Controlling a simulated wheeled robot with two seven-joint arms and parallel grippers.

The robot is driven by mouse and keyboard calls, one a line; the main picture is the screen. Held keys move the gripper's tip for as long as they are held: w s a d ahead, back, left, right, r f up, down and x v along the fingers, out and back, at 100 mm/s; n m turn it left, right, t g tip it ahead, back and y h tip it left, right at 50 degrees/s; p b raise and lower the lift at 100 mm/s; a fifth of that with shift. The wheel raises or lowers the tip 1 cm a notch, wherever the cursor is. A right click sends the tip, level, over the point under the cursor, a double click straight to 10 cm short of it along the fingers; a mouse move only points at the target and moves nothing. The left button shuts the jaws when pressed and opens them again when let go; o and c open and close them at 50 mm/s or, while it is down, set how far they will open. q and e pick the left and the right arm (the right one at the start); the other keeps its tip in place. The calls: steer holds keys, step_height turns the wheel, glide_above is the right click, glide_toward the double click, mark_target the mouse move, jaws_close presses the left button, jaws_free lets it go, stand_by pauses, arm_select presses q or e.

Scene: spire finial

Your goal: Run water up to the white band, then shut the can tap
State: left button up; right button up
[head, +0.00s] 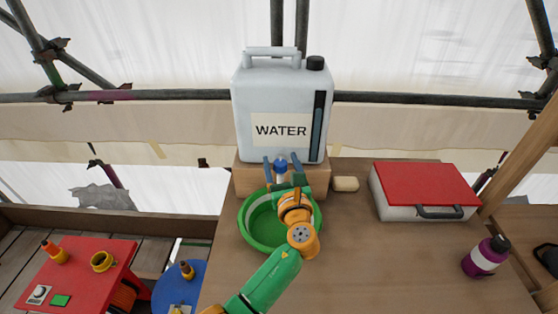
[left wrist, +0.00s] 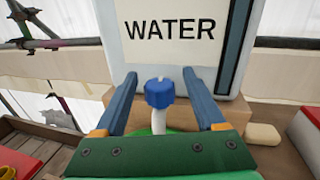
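The white water can (head: 270,100) stands on a wooden block (head: 318,178) at the back of the bench. A dark level strip (head: 319,125) runs up its right side. Its tap has a blue knob (head: 281,165) at the can's lower front. A green basin (head: 248,230) sits below the tap; my arm covers part of it. I cannot make out a white band or any water in it. My left gripper (head: 281,160) is open, its blue fingers on either side of the tap knob (left wrist: 159,92), with gaps showing in the left wrist view (left wrist: 155,80). My right gripper is not in view.
A soap-like bar (head: 345,184) lies right of the block. A white case with a red lid (head: 425,185) and a purple bottle (head: 486,256) stand further right. A red stool-like table (head: 85,270) is at left. The bench's front middle is clear.

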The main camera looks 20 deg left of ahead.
arm_select(q)
steer(key=shift+s, duration=0.1)
steer(key=c, duration=0.3)
steer(key=shift+a, duration=0.1)
jaws_close()
